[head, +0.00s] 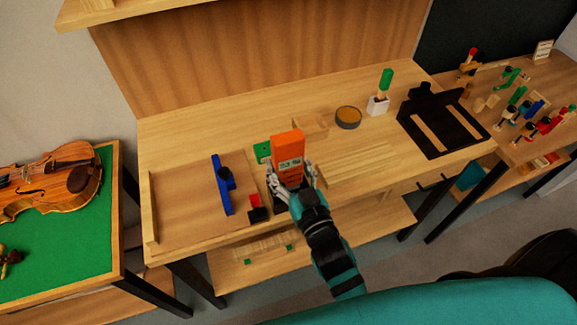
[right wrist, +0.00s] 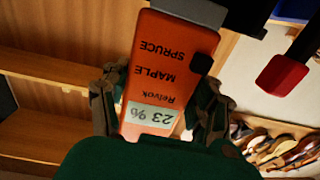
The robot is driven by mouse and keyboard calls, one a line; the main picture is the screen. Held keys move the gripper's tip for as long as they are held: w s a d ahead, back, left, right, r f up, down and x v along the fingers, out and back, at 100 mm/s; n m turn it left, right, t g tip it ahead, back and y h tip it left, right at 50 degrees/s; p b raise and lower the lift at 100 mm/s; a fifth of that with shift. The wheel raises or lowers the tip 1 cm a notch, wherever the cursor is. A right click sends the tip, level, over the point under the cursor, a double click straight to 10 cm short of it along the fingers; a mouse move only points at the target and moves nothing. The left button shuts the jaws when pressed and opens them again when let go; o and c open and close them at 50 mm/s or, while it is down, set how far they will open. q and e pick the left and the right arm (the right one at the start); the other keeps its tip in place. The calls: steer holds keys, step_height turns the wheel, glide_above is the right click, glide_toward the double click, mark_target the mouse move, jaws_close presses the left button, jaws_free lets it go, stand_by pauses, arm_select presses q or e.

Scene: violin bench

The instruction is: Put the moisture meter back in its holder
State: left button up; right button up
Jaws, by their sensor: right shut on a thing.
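The moisture meter (head: 288,146) is orange, with a small pale display and printed text. My right gripper (head: 290,182) is shut on its lower part and holds it over the front of the bench. In the right wrist view the meter (right wrist: 165,70) sits between the fingers, its text upside down, reading "23 %", "Relvok", "MAPLE" and "SPRUCE". A small open wooden box (head: 310,125) stands just behind the meter; I cannot tell whether it is the holder. The meter hides part of the bench behind it. My left gripper is not in view.
A blue tool (head: 222,184) lies in the wooden tray (head: 151,215) at left. A green piece (head: 262,151) and a red-and-black item (head: 257,207) are close to the meter. A round dish (head: 348,117), a green-handled tool (head: 386,79) and a black stand (head: 444,124) are at right.

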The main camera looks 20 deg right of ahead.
mark_target(291, 183)
stand_by(0.3)
steer(key=shift+f, duration=0.4)
steer(key=shift+f+b, duration=1.4)
steer(key=shift+f, duration=0.35)
steer(key=o, duration=1.5)
steer(key=shift+c, duration=0.2)
steer(key=s, duration=1.2)
steer(key=shift+d, duration=0.45)
